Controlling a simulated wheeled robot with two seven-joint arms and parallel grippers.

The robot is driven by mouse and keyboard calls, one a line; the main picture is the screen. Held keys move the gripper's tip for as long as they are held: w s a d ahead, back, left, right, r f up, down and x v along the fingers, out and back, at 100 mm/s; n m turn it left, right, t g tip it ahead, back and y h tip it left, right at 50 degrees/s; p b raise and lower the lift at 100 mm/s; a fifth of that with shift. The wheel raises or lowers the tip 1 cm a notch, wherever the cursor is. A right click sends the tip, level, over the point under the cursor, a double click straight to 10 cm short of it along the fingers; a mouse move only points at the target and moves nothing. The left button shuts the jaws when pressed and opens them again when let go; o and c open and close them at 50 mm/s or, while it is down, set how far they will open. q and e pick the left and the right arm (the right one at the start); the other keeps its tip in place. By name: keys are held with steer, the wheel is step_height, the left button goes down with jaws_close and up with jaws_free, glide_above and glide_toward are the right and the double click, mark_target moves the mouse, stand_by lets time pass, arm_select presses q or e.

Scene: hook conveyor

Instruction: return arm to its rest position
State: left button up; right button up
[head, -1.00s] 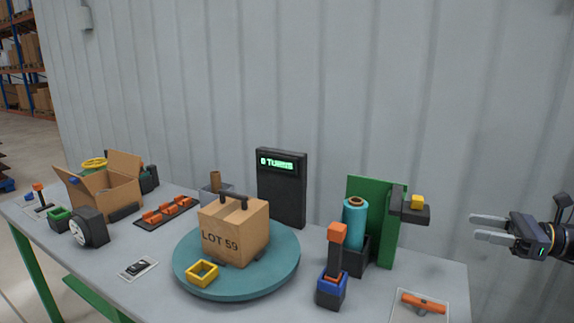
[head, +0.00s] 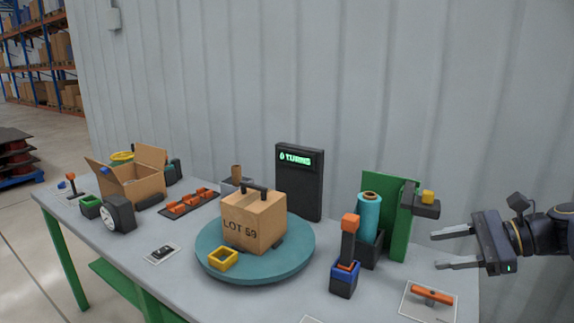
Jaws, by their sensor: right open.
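My right gripper (head: 437,249) is at the right side of the head view, with its two fingers apart and pointing left. It is empty and sits in front of the wall, over the right end of the table (head: 190,282). Nothing touches its fingers. My left gripper does not show.
A box marked LOT 59 (head: 250,224) stands on a teal turntable (head: 213,252), with a yellow square ring (head: 223,259) beside it. A teal roll (head: 369,218), a green panel (head: 403,235) and an orange-topped tool (head: 347,255) stand left of my right gripper. An open carton (head: 145,189) is far left.

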steer(key=s+a+f+n+g+h, duration=0.1)
steer(key=s+a+f+n+h, duration=0.2)
steer(key=s+a, duration=0.35)
steer(key=s+a+f+n+h, duration=0.2)
steer(key=s+f+n, duration=0.4)
steer(key=s, duration=0.3)
steer(key=s+a+f+n+t+h, duration=0.1)
steer(key=s+a+f+n+h, duration=0.2)
steer(key=s+f+n, duration=0.3)
steer(key=s+a+n, duration=0.1)
steer(key=s+n, duration=0.1)
steer(key=shift+s+f, duration=0.35)
steer(key=shift+s, duration=0.05)
